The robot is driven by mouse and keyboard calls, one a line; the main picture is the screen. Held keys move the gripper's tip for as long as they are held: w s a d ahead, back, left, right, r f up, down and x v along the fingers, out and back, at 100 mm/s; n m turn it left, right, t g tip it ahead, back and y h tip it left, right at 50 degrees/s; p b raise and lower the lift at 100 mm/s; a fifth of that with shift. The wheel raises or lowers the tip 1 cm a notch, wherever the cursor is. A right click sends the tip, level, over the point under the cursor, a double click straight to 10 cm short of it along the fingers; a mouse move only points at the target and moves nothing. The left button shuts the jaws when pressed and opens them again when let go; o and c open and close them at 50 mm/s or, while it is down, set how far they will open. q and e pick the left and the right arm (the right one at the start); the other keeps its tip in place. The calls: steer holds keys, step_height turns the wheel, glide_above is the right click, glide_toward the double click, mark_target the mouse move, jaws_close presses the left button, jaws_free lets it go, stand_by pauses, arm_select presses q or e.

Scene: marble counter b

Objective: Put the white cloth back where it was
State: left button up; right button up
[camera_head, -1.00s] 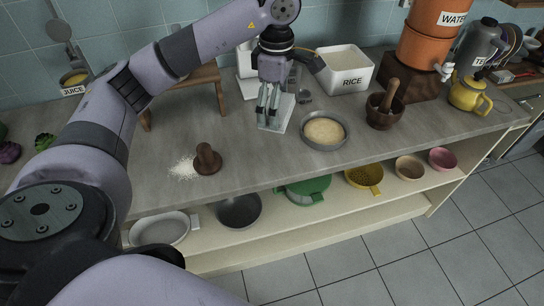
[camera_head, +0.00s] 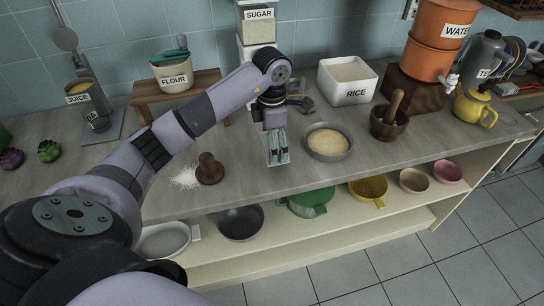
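My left arm comes in from the left, and its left gripper (camera_head: 277,158) points down at the front middle of the counter, left of the pan of pale dough or batter (camera_head: 329,141). A small pale, flat piece (camera_head: 277,163) shows at and behind its fingertips. I cannot tell whether this is the white cloth or whether the fingers grip it. No other thing that could be the white cloth shows clearly. My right gripper is not in view.
A brown wooden stamp-like tool (camera_head: 209,170) stands by spilled white grains (camera_head: 186,177) to the left. The rice bin (camera_head: 347,80), mortar (camera_head: 389,122) and yellow teapot (camera_head: 474,107) stand to the right. The flour tub (camera_head: 173,78) sits on a wooden stand (camera_head: 150,96). Bowls fill the shelf below.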

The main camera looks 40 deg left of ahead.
arm_select(q)
step_height(320, 180, down, 6)
steer(key=shift+r+p, duration=0.2)
steer(key=shift+p, duration=0.3)
steer(key=shift+f, duration=0.2)
steer(key=shift+f, duration=0.1)
steer(key=shift+f+b, duration=0.15)
steer(key=shift+b, duration=0.15)
steer(key=o, duration=0.8)
steer(key=shift+o, duration=0.2)
steer(key=shift+r, duration=0.25)
